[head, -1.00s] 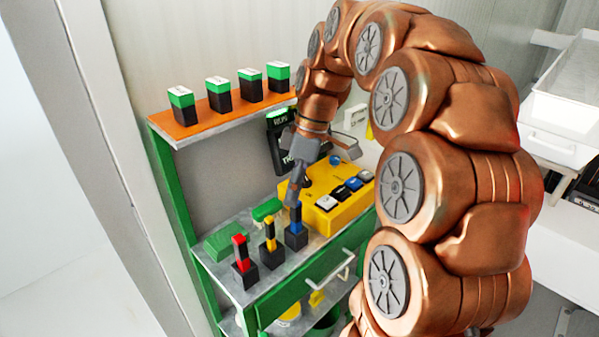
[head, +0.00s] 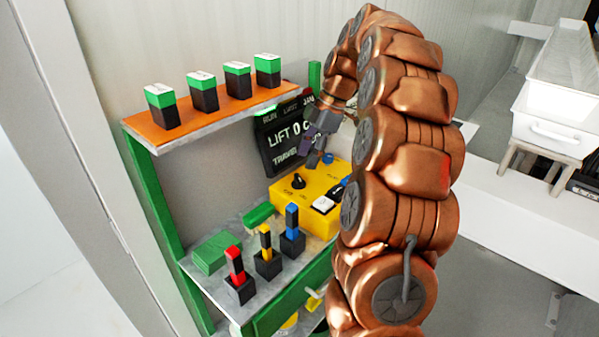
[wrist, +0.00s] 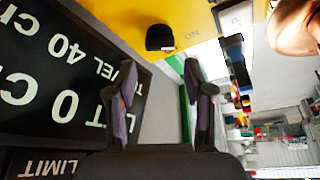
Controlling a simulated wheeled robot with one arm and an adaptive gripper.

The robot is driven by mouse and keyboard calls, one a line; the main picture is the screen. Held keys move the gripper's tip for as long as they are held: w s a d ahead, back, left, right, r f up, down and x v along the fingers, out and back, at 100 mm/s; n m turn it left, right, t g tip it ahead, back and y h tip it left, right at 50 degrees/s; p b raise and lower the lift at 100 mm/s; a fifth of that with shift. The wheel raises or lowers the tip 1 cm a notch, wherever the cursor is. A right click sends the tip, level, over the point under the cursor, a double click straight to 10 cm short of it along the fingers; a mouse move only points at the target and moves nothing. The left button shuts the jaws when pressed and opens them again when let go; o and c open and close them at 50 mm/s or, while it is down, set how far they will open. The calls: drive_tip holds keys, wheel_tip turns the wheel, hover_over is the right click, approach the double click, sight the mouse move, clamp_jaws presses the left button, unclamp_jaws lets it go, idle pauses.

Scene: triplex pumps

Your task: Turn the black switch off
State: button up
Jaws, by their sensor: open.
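The black switch (head: 298,181) is a round knob on top of a yellow control box (head: 287,201) on the green bench. My gripper (head: 313,160) hangs above the back of the box, in front of the dark display, and is apart from the switch. In the wrist view the black switch (wrist: 160,38) lies just beyond the spread fingertips of my gripper (wrist: 161,72), against the yellow face. The fingers are open with nothing between them. My arm hides the right part of the box in the head view.
A dark display panel (head: 283,138) with white text stands behind the box. Red (head: 236,268), yellow (head: 266,243) and blue (head: 292,218) levers stand in front. An orange shelf (head: 222,119) holds several green-black blocks.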

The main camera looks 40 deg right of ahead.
sight(299, 177)
drive_tip(key=shift+p+x, duration=0.5)
drive_tip(key=shift+x, duration=2.4)
drive_tip(key=shift+f, duration=0.1)
drive_tip(key=c, duration=0.9)
